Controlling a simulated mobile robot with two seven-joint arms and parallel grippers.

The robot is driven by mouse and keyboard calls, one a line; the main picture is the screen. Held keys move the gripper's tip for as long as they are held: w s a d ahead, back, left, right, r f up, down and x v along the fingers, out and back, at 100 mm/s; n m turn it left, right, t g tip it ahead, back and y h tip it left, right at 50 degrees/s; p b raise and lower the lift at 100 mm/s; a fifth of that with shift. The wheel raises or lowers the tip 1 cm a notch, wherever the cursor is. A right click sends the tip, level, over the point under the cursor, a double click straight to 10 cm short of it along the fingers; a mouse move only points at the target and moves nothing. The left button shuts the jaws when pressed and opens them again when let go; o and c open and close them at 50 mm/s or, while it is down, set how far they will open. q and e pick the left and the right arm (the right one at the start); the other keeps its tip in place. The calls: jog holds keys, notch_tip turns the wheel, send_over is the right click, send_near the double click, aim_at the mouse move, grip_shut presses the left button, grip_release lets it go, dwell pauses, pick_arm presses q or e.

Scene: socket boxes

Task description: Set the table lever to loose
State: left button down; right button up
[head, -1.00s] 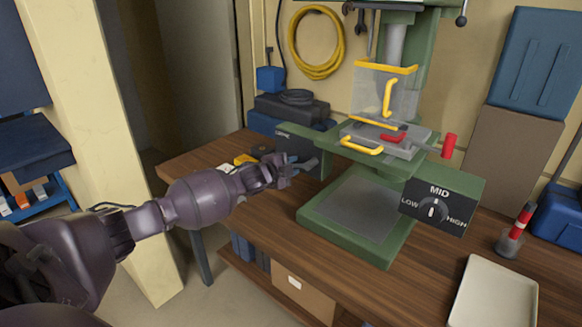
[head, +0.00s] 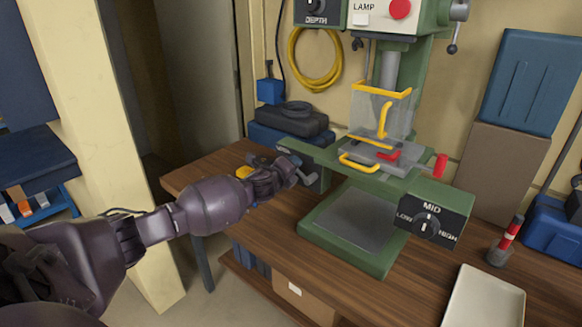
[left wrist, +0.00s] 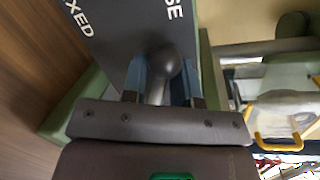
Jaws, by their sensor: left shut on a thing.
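The drill press's green table (head: 330,158) carries a dark lever panel on its left side. In the left wrist view this panel (left wrist: 112,35) shows the cut-off letters "XED" at upper left and "SE" at upper right. The dark grey table lever (left wrist: 163,65) lies between the two labels, and I cannot tell its exact setting. My left gripper (left wrist: 163,82) has its bluish fingers on both sides of the lever and is shut on it. In the head view my left gripper (head: 300,175) reaches the table's left side and covers much of the panel. My right gripper is not in view.
A yellow handle (head: 358,163) and a red handle (head: 388,156) sit on the press table. The speed dial panel (head: 432,217) is at the right, set at MID. A pale tray (head: 484,298) lies front right. Dark cases (head: 290,122) stand behind my gripper.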

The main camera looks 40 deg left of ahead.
pick_arm(q)
jog(key=shift+d+r+m, duration=0.1)
jog(key=shift+r+m, duration=0.15)
jog(key=shift+m, duration=0.15)
jog(key=c, duration=1.1)
grip_release()
jog(key=shift+c, duration=0.2)
jog(key=s+d+r, duration=0.1)
jog(key=s, duration=0.9)
jog(key=shift+s+r+p, duration=0.25)
jog(key=shift+s+p, duration=0.1)
